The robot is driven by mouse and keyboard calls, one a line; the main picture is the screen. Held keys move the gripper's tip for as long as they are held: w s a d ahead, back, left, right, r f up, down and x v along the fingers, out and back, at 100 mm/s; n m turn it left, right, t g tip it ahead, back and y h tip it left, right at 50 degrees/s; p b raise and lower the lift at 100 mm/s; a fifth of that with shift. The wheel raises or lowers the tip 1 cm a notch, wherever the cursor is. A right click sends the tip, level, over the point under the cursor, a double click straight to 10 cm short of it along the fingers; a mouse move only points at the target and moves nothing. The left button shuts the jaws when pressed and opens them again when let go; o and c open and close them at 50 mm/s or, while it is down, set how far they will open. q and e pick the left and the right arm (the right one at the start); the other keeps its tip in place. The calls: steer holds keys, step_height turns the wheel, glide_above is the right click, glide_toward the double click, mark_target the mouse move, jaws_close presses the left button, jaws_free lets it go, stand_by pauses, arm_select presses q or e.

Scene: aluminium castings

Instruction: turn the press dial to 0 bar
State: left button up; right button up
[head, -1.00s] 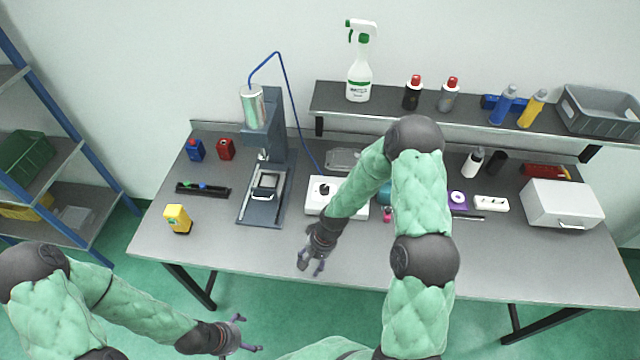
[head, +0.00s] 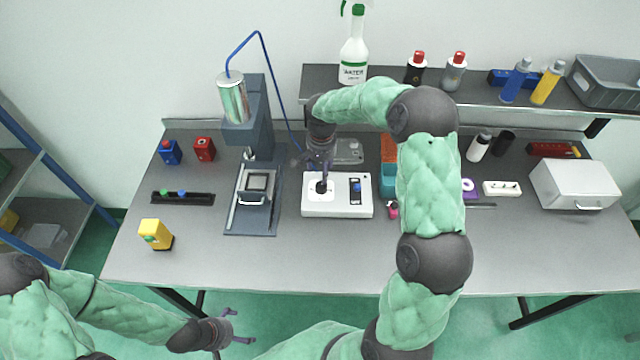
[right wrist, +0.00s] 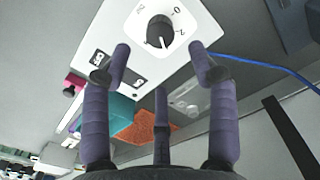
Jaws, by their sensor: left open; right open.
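The press dial (head: 321,187) is a black knob on a white control box (head: 337,209) in the middle of the bench. In the right wrist view the dial (right wrist: 160,32) shows a white pointer line and printed marks, with a 0 and a 2 legible beside it. The pointer is not on the 0. My right gripper (head: 325,168) is open just above and behind the dial; its fingers (right wrist: 160,60) stand apart and do not touch the knob. My left gripper (head: 232,328) is open and empty in front of the bench.
The press (head: 256,140) stands left of the box, joined by a blue hose (head: 284,85). A teal and orange item (head: 388,180) is close on the right.

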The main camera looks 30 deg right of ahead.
mark_target(321, 185)
step_height(321, 185, down, 8)
steer(key=shift+f, duration=0.15)
stand_by(0.3)
steer(key=c, duration=1.2)
